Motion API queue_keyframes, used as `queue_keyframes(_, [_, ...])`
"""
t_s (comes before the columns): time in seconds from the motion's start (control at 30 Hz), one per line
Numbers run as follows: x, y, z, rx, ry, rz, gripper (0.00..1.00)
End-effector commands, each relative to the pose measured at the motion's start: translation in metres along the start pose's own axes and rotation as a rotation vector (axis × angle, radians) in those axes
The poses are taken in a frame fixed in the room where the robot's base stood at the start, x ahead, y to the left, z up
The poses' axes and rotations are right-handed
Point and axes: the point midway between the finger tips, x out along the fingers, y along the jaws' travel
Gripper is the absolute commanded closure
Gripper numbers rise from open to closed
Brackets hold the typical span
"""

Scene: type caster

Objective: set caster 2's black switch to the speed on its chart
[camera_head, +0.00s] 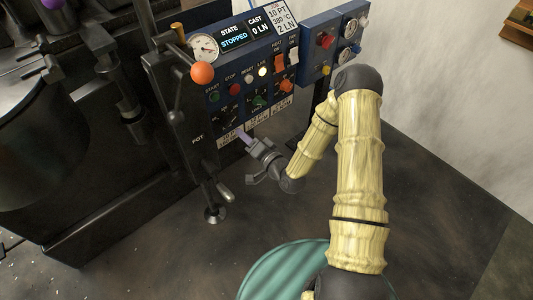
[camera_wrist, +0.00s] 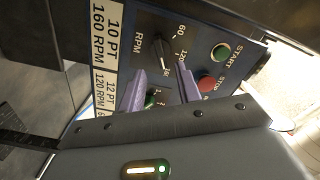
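The black RPM switch (camera_wrist: 157,52) is on the blue panel in the wrist view, with 60, 120 and a partly hidden 16-something printed around it. Its lower end lies near the 16-something mark, but I cannot tell which end points. The chart (camera_wrist: 103,55) beside it has rows reading 10 PT 160 RPM and 12 PT 120 RPM. My gripper (camera_wrist: 163,82) is open, with its two purple fingers apart and nothing between them; the switch is beyond the fingertips. In the head view my gripper (camera_head: 241,136) is just below the panel's chart strip (camera_head: 231,136). No caster number is readable.
The green START button (camera_wrist: 221,51) and red STOP button (camera_wrist: 207,83) are right of the switch. A green knob (camera_wrist: 151,101) shows behind the left finger. An order card (camera_head: 281,16) reads 10 PT, 380 °C, 2 LN. A lever with an orange ball (camera_head: 202,72) stands left.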

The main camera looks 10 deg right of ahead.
Motion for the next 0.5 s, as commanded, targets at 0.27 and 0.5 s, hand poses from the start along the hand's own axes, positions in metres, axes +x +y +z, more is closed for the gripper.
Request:
queue_keyframes(0.27, [-0.057,0.0,-0.001,0.005,0.001,0.006,0.66])
queue_keyframes(0.5, [-0.096,0.001,0.0,0.003,0.0,0.004,0.66])
